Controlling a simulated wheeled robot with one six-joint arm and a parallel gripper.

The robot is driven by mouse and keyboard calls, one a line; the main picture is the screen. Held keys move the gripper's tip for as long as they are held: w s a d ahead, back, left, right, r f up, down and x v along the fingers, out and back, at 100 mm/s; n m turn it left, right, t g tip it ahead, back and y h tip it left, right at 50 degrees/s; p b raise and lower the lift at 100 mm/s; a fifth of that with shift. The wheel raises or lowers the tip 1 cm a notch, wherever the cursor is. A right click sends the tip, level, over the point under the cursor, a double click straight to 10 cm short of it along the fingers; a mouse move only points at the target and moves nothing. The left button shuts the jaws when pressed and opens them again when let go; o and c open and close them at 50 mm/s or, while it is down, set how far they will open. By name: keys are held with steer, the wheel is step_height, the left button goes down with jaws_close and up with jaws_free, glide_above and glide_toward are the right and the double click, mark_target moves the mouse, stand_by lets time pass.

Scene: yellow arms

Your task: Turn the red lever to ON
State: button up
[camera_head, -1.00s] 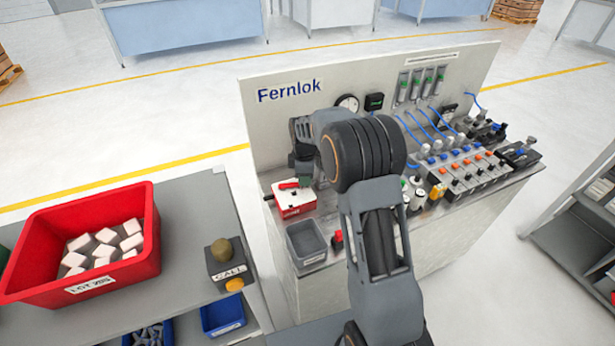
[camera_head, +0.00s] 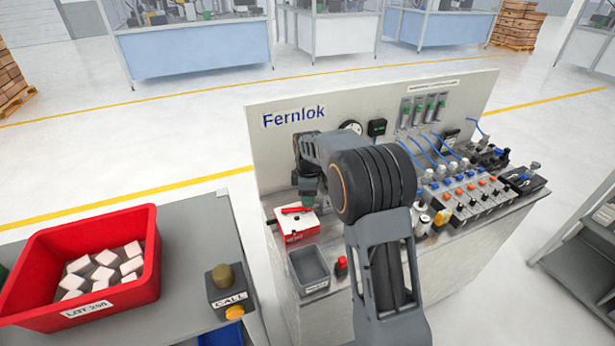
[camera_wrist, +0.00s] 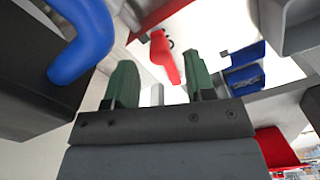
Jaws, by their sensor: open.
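The red lever (camera_head: 296,210) lies across the top of a small box (camera_head: 299,229) with a white top and red front, at the bench's left end. My gripper (camera_head: 308,190) is just above and behind the lever in the head view. In the wrist view, my gripper's (camera_wrist: 161,72) two green fingertips are apart, with nothing between them. The red lever (camera_wrist: 163,57) shows beyond the fingertips, between them in the picture. I cannot tell whether they touch it. The ON marking is not legible.
A grey bin (camera_head: 309,268) and a red-capped item (camera_head: 341,266) stand near the box. The Fernlok panel (camera_head: 275,150) rises behind. A red crate (camera_head: 145,265) of white blocks and a CALL button box (camera_head: 226,290) sit on the left table. Valves crowd the bench's right.

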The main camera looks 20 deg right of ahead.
step_height(320, 180, up, 11)
stand_by(0.4)
steer(key=shift+f, duration=0.1)
steer(key=shift+c, duration=0.5)
